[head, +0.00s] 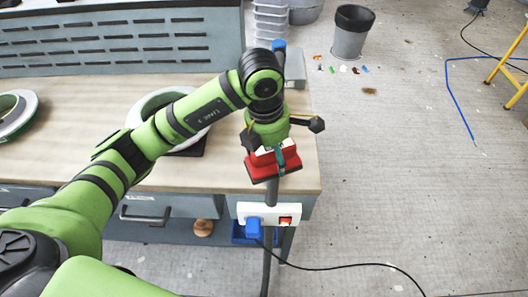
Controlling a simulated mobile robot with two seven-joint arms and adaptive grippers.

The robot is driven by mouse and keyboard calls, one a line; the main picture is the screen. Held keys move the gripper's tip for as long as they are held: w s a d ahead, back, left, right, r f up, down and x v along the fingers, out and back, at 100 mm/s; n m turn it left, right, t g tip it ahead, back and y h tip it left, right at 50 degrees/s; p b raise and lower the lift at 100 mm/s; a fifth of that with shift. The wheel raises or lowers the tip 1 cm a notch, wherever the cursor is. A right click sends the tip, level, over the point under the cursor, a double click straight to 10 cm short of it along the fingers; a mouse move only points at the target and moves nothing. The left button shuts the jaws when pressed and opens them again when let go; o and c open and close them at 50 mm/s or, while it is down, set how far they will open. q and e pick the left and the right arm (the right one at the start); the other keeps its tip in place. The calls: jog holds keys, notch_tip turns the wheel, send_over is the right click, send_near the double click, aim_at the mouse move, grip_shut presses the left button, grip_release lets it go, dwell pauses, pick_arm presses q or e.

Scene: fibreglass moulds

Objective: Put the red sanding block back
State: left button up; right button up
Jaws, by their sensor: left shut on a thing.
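The red sanding block (262,174) is in my left gripper (273,152), near the front right corner of the wooden workbench (75,115). The block has a red top and a darker red lower part, and a teal strip or finger part crosses its right side. My left gripper is shut on the block from above and hides part of its top. Whether the block touches the bench top cannot be told from this angle. My right gripper is not in view.
A white ring-shaped mould (150,104) lies behind my left arm, another round one (14,112) at far left. A white power strip (255,212) with a blue plug is at the bench front. A grey bucket (349,42) and a yellow ladder (508,70) stand on the floor.

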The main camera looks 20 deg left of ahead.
pick_arm(q)
jog(key=w+a+f, duration=0.1)
jog(key=w+a+f+p, duration=0.1)
jog(key=w, duration=0.1)
jog(key=w+a+f, duration=0.1)
jog(key=shift+w+a+f, duration=0.1)
jog(key=shift+w+a, duration=0.15)
jog(key=shift+a, duration=0.05)
jog(key=shift+w+a+f+p, duration=0.1)
jog(key=shift+f+p, duration=0.1)
jog(key=shift+p, duration=0.1)
notch_tip(320, 180, down, 3)
jog(key=shift+f+p, duration=0.15)
jog(key=shift+p, duration=0.6)
jog(key=shift+f, duration=0.25)
jog(key=shift+f, duration=0.1)
jog(key=shift+f, duration=0.15)
jog(key=o, duration=0.8)
jog(key=shift+o, duration=0.2)
